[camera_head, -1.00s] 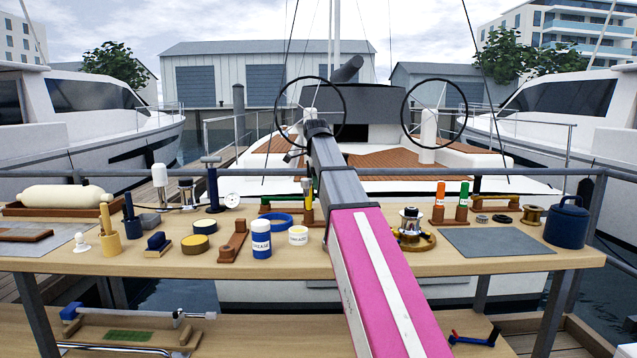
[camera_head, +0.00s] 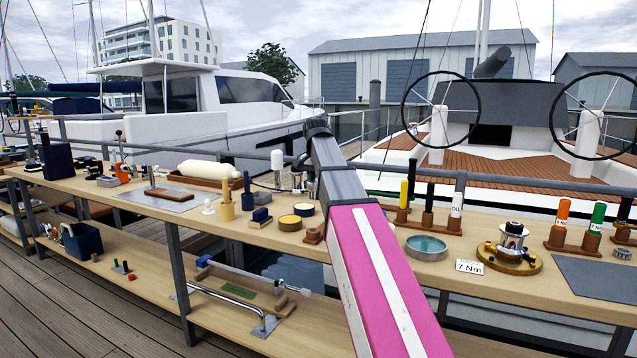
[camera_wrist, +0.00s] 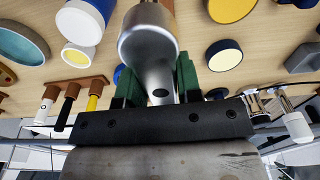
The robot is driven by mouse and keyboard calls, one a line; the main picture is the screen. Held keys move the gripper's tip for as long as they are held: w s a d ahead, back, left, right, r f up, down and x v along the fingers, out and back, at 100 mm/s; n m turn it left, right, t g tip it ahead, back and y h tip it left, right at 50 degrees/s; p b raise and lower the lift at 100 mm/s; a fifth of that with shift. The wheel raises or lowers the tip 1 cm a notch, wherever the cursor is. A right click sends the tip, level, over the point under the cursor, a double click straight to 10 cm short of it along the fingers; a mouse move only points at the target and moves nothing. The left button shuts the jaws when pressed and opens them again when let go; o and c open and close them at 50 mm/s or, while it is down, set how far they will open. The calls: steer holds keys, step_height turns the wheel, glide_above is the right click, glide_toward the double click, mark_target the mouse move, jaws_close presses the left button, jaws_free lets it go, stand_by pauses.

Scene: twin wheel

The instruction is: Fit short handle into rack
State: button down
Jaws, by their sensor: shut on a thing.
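In the wrist view, my gripper (camera_wrist: 158,84) has its green fingers shut on a silver metal piece (camera_wrist: 148,42) with a rounded end, seemingly the short handle. Its far end is hidden, and a tan part shows beyond it. In the head view the gripper and its load are hidden behind my pink and grey arm. A brown wooden rack (camera_head: 414,218) with yellow, black and white upright pieces stands on the bench right of my arm; a similar rack shows in the wrist view (camera_wrist: 92,79). Another brown rack (camera_head: 572,241) holds orange and green pieces. I cannot tell which rack is meant.
A teal dish (camera_head: 427,246), a "7 Nm" card (camera_head: 470,266) and a winch on a gold base (camera_head: 510,259) stand right of my arm. A rail runs behind the bench; a lower shelf holds tools.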

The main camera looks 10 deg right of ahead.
stand_by(0.3)
steer(key=shift+f, duration=5)
steer(key=shift+f, duration=1.8)
steer(key=c, duration=0.7)
jaws_free()
steer(key=r, duration=1)
steer(key=shift+s+a+r, duration=0.2)
steer(key=shift+s+r, duration=0.15)
steer(key=shift+s, duration=0.1)
